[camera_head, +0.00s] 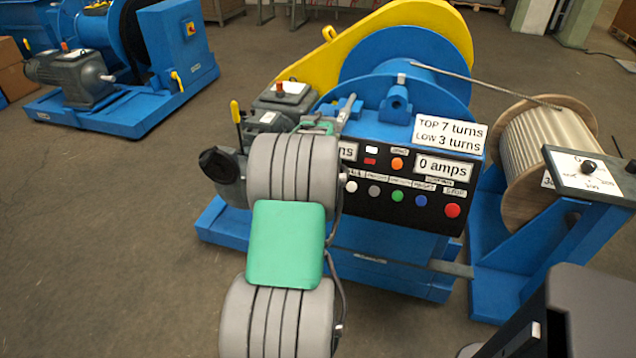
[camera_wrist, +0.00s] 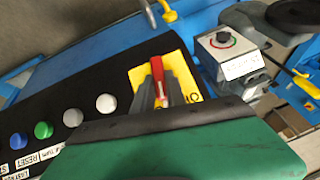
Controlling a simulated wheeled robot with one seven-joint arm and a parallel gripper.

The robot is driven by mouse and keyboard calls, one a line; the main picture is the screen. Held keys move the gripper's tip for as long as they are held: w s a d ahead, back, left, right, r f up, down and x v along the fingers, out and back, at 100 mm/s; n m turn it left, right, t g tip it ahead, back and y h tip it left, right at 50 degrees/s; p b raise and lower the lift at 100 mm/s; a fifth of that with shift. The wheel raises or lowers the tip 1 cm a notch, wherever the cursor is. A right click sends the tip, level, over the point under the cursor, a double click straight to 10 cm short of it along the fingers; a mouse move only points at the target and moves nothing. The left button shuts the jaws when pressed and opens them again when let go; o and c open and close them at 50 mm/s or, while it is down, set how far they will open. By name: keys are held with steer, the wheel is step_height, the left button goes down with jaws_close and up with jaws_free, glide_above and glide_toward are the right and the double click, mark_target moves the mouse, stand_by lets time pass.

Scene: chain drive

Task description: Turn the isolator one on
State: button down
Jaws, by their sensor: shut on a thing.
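The isolator switch is a red handle (camera_wrist: 157,72) on a yellow plate (camera_wrist: 180,76) at the end of the black control panel (camera_wrist: 60,95), in the wrist view. My gripper (camera_wrist: 160,88) has its grey fingers on either side of the red handle and is shut on it. The lower part of the handle is hidden between the fingers. Most of the marking on the plate is covered. In the head view my arm hides the isolator and my fingertips; the panel (camera_head: 385,212) shows to the right of my arm.
White, grey, green and blue buttons line the panel, with a red one (camera_head: 452,210) at its right end. A grey box with a dark knob (camera_wrist: 222,37) stands beside the yellow plate. A rope drum (camera_head: 550,140) stands at right. A second blue machine (camera_head: 130,95) is at back left.

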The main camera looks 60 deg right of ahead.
steer(key=shift+s+f+m+t+b, duration=0.1)
steer(key=shift+s+m+t+b, duration=0.2)
steer(key=shift+m+t, duration=0.6)
steer(key=shift+s+m+t+h, duration=0.15)
steer(key=shift+m+t+h, duration=0.15)
steer(key=shift+m+t, duration=0.95)
steer(key=c, duration=1.4)
jaws_free()
steer(key=shift+f, duration=0.1)
steer(key=shift+o, duration=0.2)
steer(key=v, duration=0.7)
steer(key=shift+s+a+r+p, duration=0.2)
steer(key=shift+s+r+p, duration=0.1)
steer(key=shift+p, duration=0.1)
